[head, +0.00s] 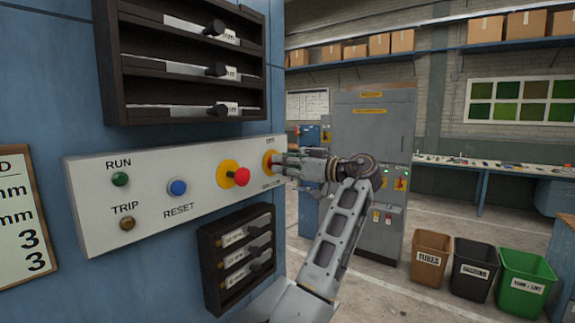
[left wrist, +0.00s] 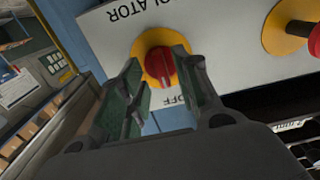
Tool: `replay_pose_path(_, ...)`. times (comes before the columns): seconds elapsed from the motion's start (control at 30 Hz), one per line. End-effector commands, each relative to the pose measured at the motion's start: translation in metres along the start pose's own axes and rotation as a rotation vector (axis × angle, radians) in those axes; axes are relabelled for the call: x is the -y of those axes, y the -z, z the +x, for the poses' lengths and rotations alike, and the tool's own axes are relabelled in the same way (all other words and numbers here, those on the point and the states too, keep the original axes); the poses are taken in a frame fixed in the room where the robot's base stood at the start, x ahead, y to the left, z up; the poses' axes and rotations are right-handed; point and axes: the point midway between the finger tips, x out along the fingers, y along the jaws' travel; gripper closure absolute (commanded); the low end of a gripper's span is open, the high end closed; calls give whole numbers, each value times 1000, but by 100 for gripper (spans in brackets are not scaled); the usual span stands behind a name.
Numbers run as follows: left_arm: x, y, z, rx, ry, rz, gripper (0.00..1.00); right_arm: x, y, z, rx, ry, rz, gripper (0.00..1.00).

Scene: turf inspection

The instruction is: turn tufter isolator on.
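The isolator is a red rotary knob on a round yellow plate (head: 268,162) at the right end of the pale control panel (head: 150,190). In the left wrist view the red knob (left wrist: 158,64) shows upside down, with the lettering "OLATOR" and "OFF" beside it. My right gripper is out of view.
A red mushroom button (head: 241,177) on yellow sits just left of the isolator. Further left are a blue reset button (head: 177,188), a green run button (head: 120,179) and a trip lamp (head: 127,223). Dark racks lie above (head: 185,70) and below (head: 240,262) the panel.

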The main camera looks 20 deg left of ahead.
Motion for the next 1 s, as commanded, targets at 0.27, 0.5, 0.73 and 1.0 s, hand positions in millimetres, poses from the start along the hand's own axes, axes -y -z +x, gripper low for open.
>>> replay_pose_path(0.27,0,0,1,1,0,0,68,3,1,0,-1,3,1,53)
replay_pose_path(0.5,0,0,1,1,0,0,95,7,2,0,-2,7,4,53)
replay_pose_path(0.73,0,0,1,-1,-1,0,100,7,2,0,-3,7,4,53)
replay_pose_path(1.0,-1,1,1,-2,-3,25,100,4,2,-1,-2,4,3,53)
